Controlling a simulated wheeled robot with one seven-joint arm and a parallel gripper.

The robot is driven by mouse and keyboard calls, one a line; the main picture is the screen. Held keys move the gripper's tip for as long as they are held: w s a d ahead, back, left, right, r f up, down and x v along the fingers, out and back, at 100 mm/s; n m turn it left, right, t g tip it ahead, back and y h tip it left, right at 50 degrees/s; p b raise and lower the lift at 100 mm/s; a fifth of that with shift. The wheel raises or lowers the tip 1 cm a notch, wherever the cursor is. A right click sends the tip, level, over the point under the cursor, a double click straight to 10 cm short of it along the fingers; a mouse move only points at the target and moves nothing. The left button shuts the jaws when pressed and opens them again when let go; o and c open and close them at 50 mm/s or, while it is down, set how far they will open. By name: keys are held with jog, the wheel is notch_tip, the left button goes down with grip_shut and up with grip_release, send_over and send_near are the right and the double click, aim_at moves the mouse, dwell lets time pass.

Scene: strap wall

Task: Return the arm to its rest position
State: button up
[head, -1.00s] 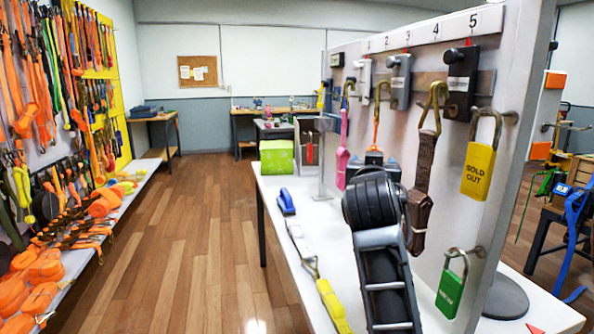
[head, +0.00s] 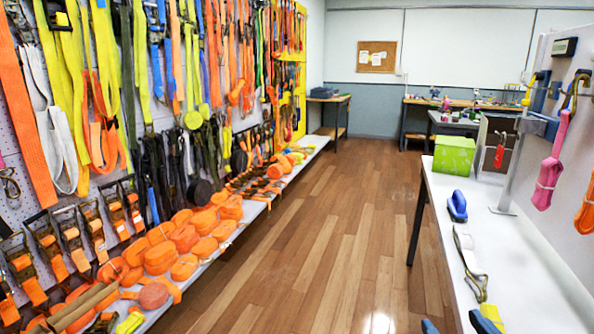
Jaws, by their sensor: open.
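Two small blue tips show apart at the bottom edge of the head view, which look like the open fingers of my gripper (head: 455,326). One is over the floor beside the white table (head: 520,245), and the other is in front of a yellow buckle. Nothing shows between them. The rest of my arm is out of view.
A strap with a metal fitting (head: 468,250), a blue-handled item (head: 457,206) and a green box (head: 454,154) are on the table. A pink strap (head: 547,175) hangs at right. Orange rolls (head: 170,245) line the left shelf. The wooden floor (head: 330,230) between is clear.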

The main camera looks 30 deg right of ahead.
jog(key=s+a+f+n+t+y, duration=0.1)
jog(key=s+a+f+n+y, duration=0.2)
jog(key=s+a+y, duration=0.5)
jog(key=s+a+n, duration=0.1)
jog(key=s+a, duration=0.8)
jog(key=shift+s+a+y, duration=0.15)
jog(key=shift+s+y, duration=0.25)
